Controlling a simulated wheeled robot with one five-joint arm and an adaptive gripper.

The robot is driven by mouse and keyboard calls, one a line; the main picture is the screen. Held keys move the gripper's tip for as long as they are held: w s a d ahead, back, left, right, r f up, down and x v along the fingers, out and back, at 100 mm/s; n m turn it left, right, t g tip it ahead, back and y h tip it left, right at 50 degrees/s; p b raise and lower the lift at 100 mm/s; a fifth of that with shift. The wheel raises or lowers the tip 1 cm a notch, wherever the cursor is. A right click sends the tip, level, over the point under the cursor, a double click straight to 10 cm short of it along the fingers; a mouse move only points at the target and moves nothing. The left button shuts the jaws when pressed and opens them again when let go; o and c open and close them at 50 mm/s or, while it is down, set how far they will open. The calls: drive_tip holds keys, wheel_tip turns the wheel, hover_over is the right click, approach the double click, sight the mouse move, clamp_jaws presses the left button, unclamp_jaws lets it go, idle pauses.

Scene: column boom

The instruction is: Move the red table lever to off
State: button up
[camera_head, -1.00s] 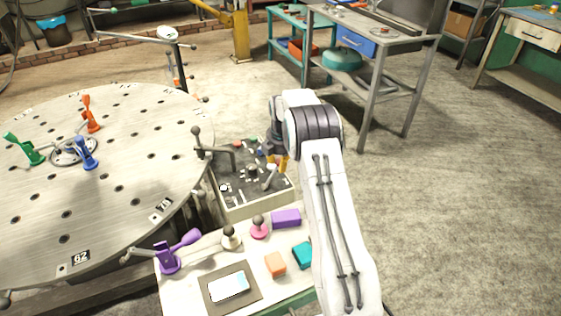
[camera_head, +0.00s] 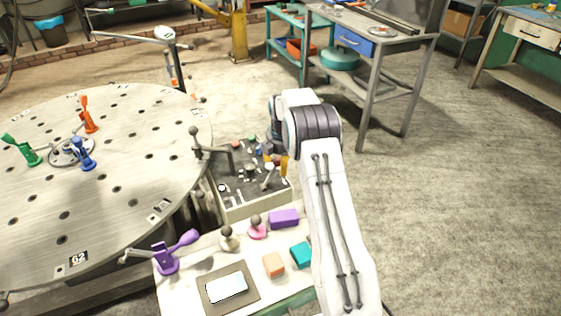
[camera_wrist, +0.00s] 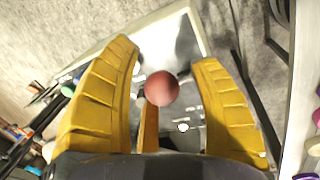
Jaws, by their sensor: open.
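A red ball knob (camera_wrist: 161,88) shows in the wrist view, between the spread yellow fingers of my gripper (camera_wrist: 172,85). The fingers stand apart on both sides of it with visible gaps; a third yellow finger shows below the knob. Its stalk is hidden. In the head view, my gripper (camera_head: 277,163) is low over the right side of the dark control panel (camera_head: 231,191), partly hidden by my arm. An orange-red lever (camera_head: 88,115) stands upright on the round metal table (camera_head: 125,150), well left of my gripper.
The round table also bears a green lever (camera_head: 22,150) and a blue lever (camera_head: 82,154). The near bench holds a purple lever (camera_head: 170,255), a purple block (camera_head: 284,218), a teal block (camera_head: 301,255) and an orange block (camera_head: 273,265). Open floor (camera_head: 450,200) lies to the right.

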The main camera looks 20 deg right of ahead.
wheel_tip(320, 180, up, 12)
drive_tip(key=s, duration=0.2)
drive_tip(key=shift+a+f, duration=0.15)
drive_tip(key=shift+a, duration=0.1)
drive_tip(key=shift+s, duration=0.1)
idle(0.6)
drive_tip(key=s+a+f+m+g, duration=0.3)
drive_tip(key=s+f+m, duration=0.55)
drive_tip(key=m, duration=0.65)
drive_tip(key=s, duration=0.2)
drive_tip(key=s+a+r+m, duration=0.1)
drive_tip(key=s, duration=0.2)
drive_tip(key=s+a+r+m+y, duration=0.1)
drive_tip(key=s, duration=0.1)
drive_tip(key=shift+s+r, duration=0.25)
drive_tip(key=shift+s, duration=0.15)
drive_tip(key=s+a+r+p, duration=0.2)
drive_tip(key=s+a+r, duration=0.3)
drive_tip(key=s, duration=0.5)
drive_tip(key=s+a+r+p, duration=0.2)
drive_tip(key=s+r, duration=0.4)
drive_tip(key=s, duration=0.3)
wheel_tip(320, 180, up, 8)
drive_tip(key=s+a+n+t+p, duration=0.1)
drive_tip(key=a+t+p, duration=0.1)
drive_tip(key=t, duration=0.2)
drive_tip(key=shift+s+a+r+p, duration=0.15)
drive_tip(key=shift+s+a+p, duration=0.1)
drive_tip(key=shift+p, duration=0.1)
